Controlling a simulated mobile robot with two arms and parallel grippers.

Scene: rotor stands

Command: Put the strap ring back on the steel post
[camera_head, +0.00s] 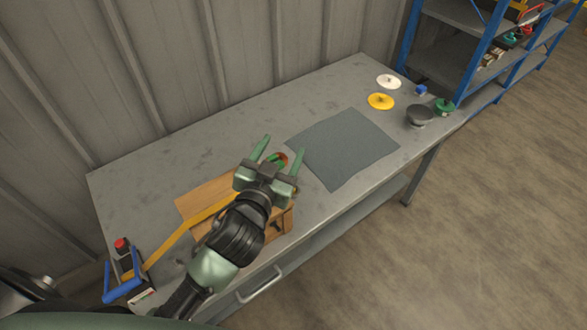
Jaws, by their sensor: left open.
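My left gripper (282,151) is open above the right end of a wooden block or board (200,204) on the grey workbench, its fingers pointing away. A small red and green item (278,160) shows between its fingers; I cannot tell whether it touches them. A yellow strap (180,233) runs from the blue frame (122,291) at the lower left across the wood and passes behind my left arm. I cannot make out the strap ring or the steel post; my arm and gripper hide part of the wood. My right gripper is not in view.
A grey mat (345,148) lies right of the gripper. White (388,81) and yellow (380,101) discs, a dark round stand (419,116), a green item (445,107) and a blue item (421,90) stand at the far end. A blue-framed shelf (462,50) stands beyond. The bench's back left is clear.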

